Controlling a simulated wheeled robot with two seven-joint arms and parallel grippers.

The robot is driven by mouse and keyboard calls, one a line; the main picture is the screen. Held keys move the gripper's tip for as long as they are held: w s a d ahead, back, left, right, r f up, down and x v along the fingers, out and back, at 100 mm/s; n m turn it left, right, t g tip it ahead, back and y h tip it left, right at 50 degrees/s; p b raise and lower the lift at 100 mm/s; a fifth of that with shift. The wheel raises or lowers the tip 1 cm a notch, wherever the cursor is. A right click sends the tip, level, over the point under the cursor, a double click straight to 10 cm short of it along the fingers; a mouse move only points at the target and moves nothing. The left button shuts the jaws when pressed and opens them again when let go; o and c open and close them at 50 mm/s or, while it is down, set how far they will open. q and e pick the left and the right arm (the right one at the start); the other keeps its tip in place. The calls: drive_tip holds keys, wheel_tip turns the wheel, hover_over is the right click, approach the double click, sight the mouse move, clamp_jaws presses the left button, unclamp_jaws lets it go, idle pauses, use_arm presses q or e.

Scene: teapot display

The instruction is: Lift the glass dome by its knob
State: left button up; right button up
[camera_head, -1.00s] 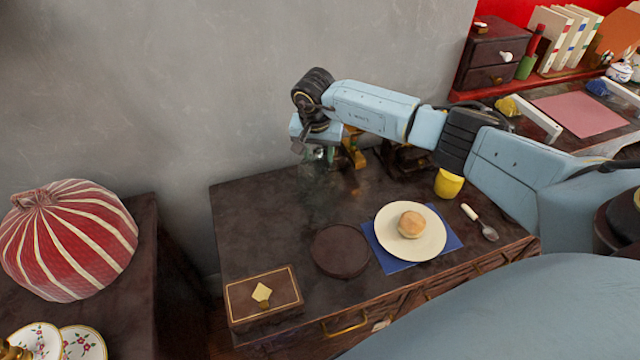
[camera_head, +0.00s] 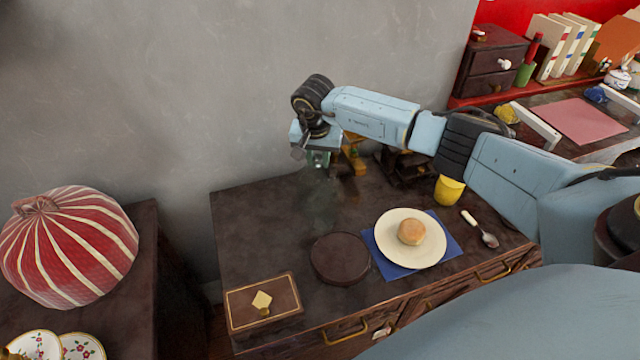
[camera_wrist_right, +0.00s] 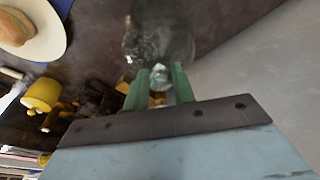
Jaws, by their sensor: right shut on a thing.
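The glass dome (camera_head: 320,200) is clear and faint in the head view, below my right gripper at the back left of the dark cabinet top. In the right wrist view the dome (camera_wrist_right: 158,38) shows just beyond the fingertips. Its small glass knob (camera_wrist_right: 160,74) sits between the two green fingers. My right gripper (camera_head: 318,160) points down over the dome and is shut on the knob; it also shows in the wrist view (camera_wrist_right: 159,84). I cannot tell whether the dome's rim touches the cabinet top. My left gripper is not in view.
On the cabinet top (camera_head: 245,215) are a round dark disc (camera_head: 340,258), a brown box (camera_head: 263,303), a plate (camera_head: 388,230) with a bun, a yellow cup (camera_head: 449,190) and a spoon (camera_head: 480,228). Brown and golden objects (camera_head: 355,155) stand close right of the gripper. The grey wall is behind.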

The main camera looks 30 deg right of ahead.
drive_tip(key=shift+s+d+r+p, duration=0.1)
drive_tip(key=shift+r+p, duration=0.45)
drive_tip(key=shift+r, duration=0.25)
drive_tip(key=shift+r+p, duration=0.3)
drive_tip(key=shift+r, duration=0.25)
drive_tip(key=shift+p+v, duration=0.7)
drive_tip(key=shift+v, duration=0.4)
drive_tip(key=shift+w+d+r+p, duration=0.2)
drive_tip(key=shift+r+p, duration=0.1)
drive_tip(key=shift+r, duration=0.15)
drive_tip(key=shift+p+v, duration=0.8)
drive_tip(key=shift+v, duration=0.45)
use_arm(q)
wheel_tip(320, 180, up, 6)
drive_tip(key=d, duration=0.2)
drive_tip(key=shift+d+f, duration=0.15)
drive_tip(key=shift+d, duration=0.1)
use_arm(e)
drive_tip(key=shift+w+d+r, duration=0.1)
drive_tip(key=shift+w+r, duration=0.05)
drive_tip(key=shift+w, duration=0.05)
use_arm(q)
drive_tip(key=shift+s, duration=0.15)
